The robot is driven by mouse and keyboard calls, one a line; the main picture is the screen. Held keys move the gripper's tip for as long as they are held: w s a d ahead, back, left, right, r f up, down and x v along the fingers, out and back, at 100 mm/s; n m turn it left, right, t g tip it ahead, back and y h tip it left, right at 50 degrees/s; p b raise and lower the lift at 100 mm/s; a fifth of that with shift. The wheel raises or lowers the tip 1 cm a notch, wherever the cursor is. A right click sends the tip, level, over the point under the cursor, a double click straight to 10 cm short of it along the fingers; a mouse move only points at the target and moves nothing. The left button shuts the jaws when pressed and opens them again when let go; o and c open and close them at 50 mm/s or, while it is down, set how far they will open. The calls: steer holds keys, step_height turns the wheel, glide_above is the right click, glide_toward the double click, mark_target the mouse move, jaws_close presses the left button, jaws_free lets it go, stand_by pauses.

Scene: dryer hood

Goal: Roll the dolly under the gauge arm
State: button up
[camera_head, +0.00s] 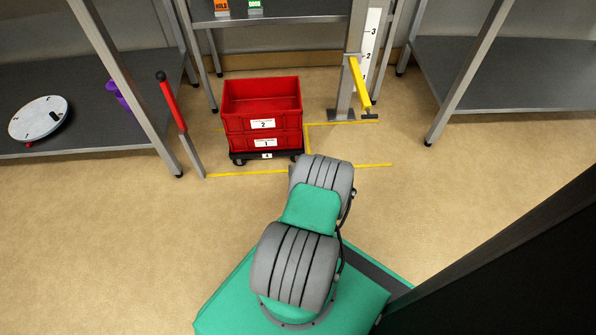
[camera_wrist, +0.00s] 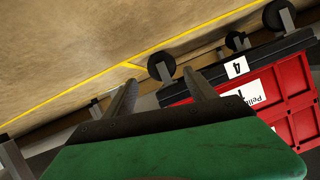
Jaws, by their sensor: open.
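The low black dolly (camera_head: 284,155), labelled 4, stands on the floor and carries two stacked red crates, the upper labelled 2 (camera_head: 240,120) and the lower labelled 1 (camera_head: 240,139). The yellow gauge arm (camera_head: 360,82) sticks out from a grey post with a number scale, to the right of the dolly. In the wrist view, my gripper (camera_wrist: 160,92) is open, its two grey fingers apart with nothing seen between them. There the dolly (camera_wrist: 282,50) appears tilted, right of the fingers, with its black wheels showing. Whether a finger touches it I cannot tell. My arm hides the gripper in the head view.
A red-gripped grey lever (camera_head: 172,102) stands left of the dolly. Yellow floor lines (camera_head: 350,164) run around the dolly and towards the post. Shelf tables with metal legs stand left (camera_head: 95,95) and right (camera_head: 430,85). Floor between the dolly and the gauge post looks clear.

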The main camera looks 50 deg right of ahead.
steer(key=b+x, duration=0.4)
steer(key=x, duration=0.2)
steer(key=shift+w+d+f, duration=0.15)
steer(key=shift+w+f, duration=0.1)
steer(key=shift+w+d, duration=0.4)
steer(key=shift+d, duration=0.05)
jaws_close()
